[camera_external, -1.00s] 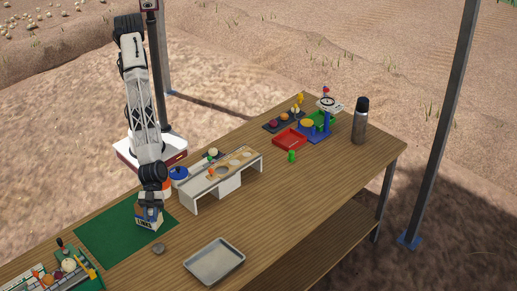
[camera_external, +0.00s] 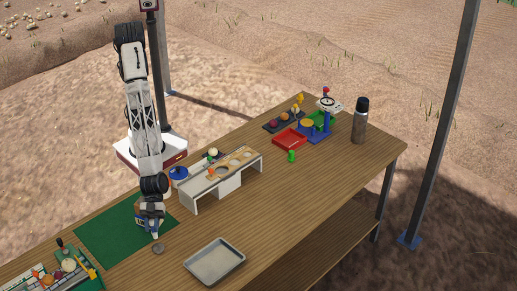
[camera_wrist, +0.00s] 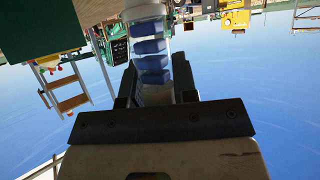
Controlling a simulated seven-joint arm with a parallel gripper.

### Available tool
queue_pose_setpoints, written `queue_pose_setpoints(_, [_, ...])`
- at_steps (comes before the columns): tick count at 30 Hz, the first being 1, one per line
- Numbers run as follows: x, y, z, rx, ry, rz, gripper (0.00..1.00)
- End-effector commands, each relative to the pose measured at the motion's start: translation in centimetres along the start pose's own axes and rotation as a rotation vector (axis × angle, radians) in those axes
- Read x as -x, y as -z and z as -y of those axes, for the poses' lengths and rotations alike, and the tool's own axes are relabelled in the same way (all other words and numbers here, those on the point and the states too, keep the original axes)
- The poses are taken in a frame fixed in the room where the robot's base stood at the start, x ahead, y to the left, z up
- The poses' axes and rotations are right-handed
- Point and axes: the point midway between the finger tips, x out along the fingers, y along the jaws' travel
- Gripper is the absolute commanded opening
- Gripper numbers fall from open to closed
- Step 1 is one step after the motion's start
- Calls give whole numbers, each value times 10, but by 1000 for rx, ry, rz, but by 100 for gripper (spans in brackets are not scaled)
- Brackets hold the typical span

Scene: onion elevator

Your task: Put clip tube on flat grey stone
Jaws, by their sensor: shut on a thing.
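The clip tube (camera_wrist: 150,50), a clear cylinder with several blue pieces inside, is between the fingers of my gripper (camera_wrist: 155,88) in the wrist view. My gripper is shut on it. In the external view my gripper (camera_external: 152,222) is low over the front right edge of the green mat; the tube is too small there to make out clearly. The flat grey stone (camera_external: 158,248) lies on the wooden table just in front of my gripper, with a small gap visible in the picture.
A metal tray (camera_external: 214,262) lies to the right of the stone. A white raised rack (camera_external: 195,197) stands behind. Bare table lies between the stone and tray.

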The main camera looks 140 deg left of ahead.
Motion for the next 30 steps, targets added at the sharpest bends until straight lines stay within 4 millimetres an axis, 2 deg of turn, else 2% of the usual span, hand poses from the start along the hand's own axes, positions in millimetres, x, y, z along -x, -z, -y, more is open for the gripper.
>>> queue_pose_setpoints(14, [-4, -7, 0, -1, 0, -1, 4])
queue_pose_setpoints(24, [-18, -35, 0, 0, 0, 0, 4])
queue_pose_setpoints(30, [-20, -38, 0, -1, 0, -2, 4])
